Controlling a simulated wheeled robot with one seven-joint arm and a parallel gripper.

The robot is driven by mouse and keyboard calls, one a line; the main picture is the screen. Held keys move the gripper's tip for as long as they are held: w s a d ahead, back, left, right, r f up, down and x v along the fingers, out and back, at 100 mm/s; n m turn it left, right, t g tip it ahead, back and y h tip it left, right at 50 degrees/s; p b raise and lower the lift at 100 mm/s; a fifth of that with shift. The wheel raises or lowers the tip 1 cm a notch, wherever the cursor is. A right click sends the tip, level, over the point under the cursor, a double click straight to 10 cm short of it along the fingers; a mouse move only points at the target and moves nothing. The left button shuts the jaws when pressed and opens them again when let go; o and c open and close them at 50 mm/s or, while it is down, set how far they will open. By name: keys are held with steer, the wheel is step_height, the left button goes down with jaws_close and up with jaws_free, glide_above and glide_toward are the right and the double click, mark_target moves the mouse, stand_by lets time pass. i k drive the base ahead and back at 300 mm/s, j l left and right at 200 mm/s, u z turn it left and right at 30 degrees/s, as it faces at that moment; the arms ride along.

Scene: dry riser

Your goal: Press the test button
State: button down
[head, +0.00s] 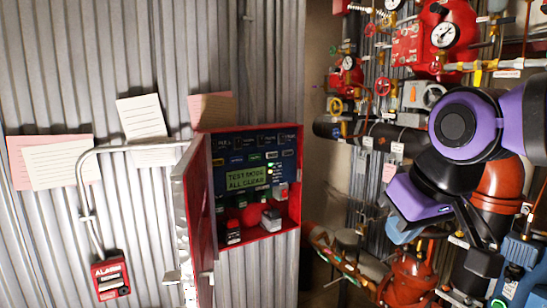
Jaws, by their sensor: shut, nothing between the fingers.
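A red wall cabinet (294,208) stands open on the corrugated wall, its red door (197,205) swung out to the left. Inside is a dark blue control panel (283,143) with a lit green display (247,179) reading "TEST MODE ALL CLEAR". Small green lights show right of the display. Several small buttons and switches sit below it, among red rounded parts (252,215); their labels are too small to read, so I cannot tell which is the test button. My gripper (482,228), dark and partly hidden by my purple arm, is shut and empty at the right, well away from the cabinet.
A bent grey pipe (92,170) runs behind the door's left side. A red alarm box (110,276) hangs lower left. Paper notes (60,163) are on the wall. Red valves, gauges (445,35) and pipes crowd the right. Space before the cabinet's right side looks open.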

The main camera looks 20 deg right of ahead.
mark_target(274, 154)
steer(key=i+l+u, duration=0.15)
steer(key=l+u, duration=0.35)
steer(key=i+l+u, duration=0.1)
steer(key=l+u, duration=0.85)
steer(key=j, duration=0.1)
